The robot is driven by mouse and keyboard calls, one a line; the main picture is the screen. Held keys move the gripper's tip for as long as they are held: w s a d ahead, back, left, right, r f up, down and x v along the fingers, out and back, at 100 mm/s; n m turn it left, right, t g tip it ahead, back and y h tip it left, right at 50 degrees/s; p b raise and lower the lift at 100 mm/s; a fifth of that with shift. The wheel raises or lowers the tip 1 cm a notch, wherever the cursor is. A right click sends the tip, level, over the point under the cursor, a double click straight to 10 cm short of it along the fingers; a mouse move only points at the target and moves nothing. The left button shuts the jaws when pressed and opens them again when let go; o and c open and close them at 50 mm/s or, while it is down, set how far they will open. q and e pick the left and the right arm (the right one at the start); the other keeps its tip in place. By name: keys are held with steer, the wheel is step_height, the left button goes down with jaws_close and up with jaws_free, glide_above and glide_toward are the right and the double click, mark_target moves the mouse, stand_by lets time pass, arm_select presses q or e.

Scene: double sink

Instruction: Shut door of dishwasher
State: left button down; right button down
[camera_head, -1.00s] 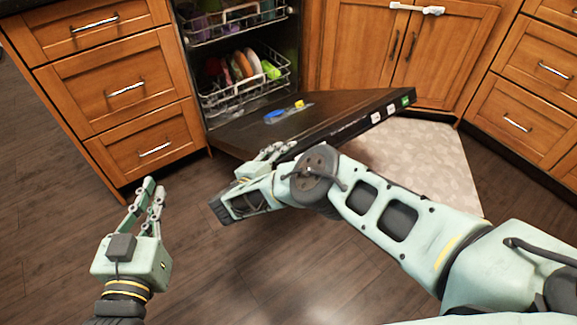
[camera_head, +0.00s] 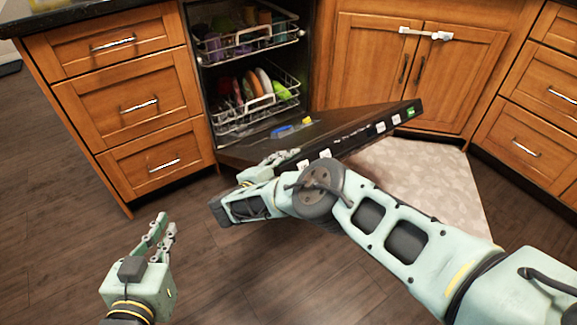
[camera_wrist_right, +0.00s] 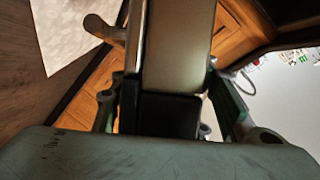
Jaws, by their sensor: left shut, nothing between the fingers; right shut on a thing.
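The dishwasher door (camera_head: 375,110) is open, tilted partly up from its lower hinge, with its control strip along the near edge. My right gripper (camera_head: 280,160) is at the door's left part and shut on its edge; its arm hides some of the door. In the right wrist view the door's edge (camera_wrist_right: 178,50) runs between the fingers. My left gripper (camera_head: 166,228) is shut and empty above the floor, left of and apart from the door. The dishwasher's upper rack (camera_head: 255,38) and lower rack (camera_head: 258,108) are inside the cavity.
A blue and yellow item (camera_head: 290,129) lies on the door's inner face. Several coloured dishes (camera_head: 262,82) stand in the lower rack. Drawers (camera_head: 140,105) flank the left side, cabinet doors (camera_head: 440,70) the back right. A pale mat (camera_head: 420,175) lies on otherwise clear floor.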

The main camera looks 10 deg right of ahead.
steer(key=c, duration=1)
jaws_free()
steer(key=shift+w+d+r, duration=0.1)
steer(key=shift+s+a, duration=0.3)
steer(key=shift+a, duration=0.2)
steer(key=v, duration=0.6)
steer(key=shift+s+a+r, duration=0.1)
steer(key=shift+s+a, duration=0.05)
steer(key=shift+s, duration=0.05)
